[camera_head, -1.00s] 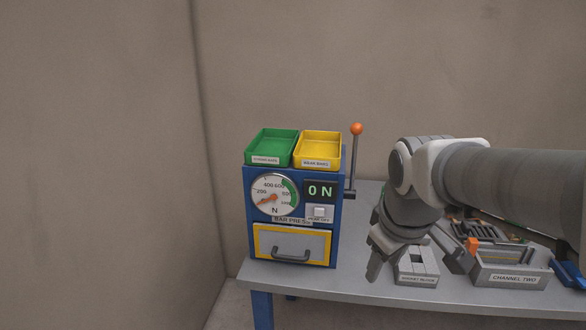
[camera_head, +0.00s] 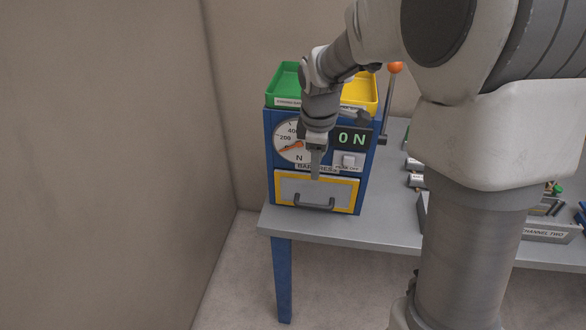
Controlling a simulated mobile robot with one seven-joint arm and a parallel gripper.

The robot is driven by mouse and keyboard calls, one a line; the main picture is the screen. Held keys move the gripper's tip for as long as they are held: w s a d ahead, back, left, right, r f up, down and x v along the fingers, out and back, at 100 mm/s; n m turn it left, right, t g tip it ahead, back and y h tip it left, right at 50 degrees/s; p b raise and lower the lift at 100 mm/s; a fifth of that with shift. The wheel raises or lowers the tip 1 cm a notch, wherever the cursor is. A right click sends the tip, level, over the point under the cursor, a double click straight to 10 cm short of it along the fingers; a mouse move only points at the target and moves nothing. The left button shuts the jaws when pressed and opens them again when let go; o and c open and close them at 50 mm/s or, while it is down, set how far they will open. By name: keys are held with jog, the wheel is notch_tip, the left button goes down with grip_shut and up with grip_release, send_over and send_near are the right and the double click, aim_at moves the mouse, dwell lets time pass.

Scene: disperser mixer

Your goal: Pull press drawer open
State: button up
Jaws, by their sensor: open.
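The press (camera_head: 269,150) is a blue box at the left end of the table, with a round dial (camera_head: 288,150) and a lit "ON" display (camera_head: 352,138). Its drawer (camera_head: 287,190) is a grey front with a yellow border low on the press, and it looks shut. The dark drawer handle (camera_head: 314,204) is a bar across its lower middle. My gripper (camera_head: 315,176) points down in front of the press, its fingertips just above the handle and apart from it. It is open and empty. My gripper covers part of the dial and the drawer's top edge.
A green tray (camera_head: 284,82) and a yellow tray (camera_head: 362,92) sit on the press. An orange-knobbed lever (camera_head: 395,68) stands at its right side. The grey table (camera_head: 385,222) is bare in front of the press. A channel bin (camera_head: 548,235) is at right, partly behind my arm.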

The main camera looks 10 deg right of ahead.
aim_at(312, 205)
jog(key=w+f, duration=0.1)
jog(key=f, duration=0.4)
jog(key=w+f, duration=0.1)
jog(key=f, duration=0.5)
jog(key=w+f, duration=0.1)
jog(key=f, duration=0.5)
jog(key=shift+w+d+f, duration=0.25)
jog(key=shift+w, duration=0.15)
jog(key=shift+c, duration=0.2)
grip_shut()
dwell(0.5)
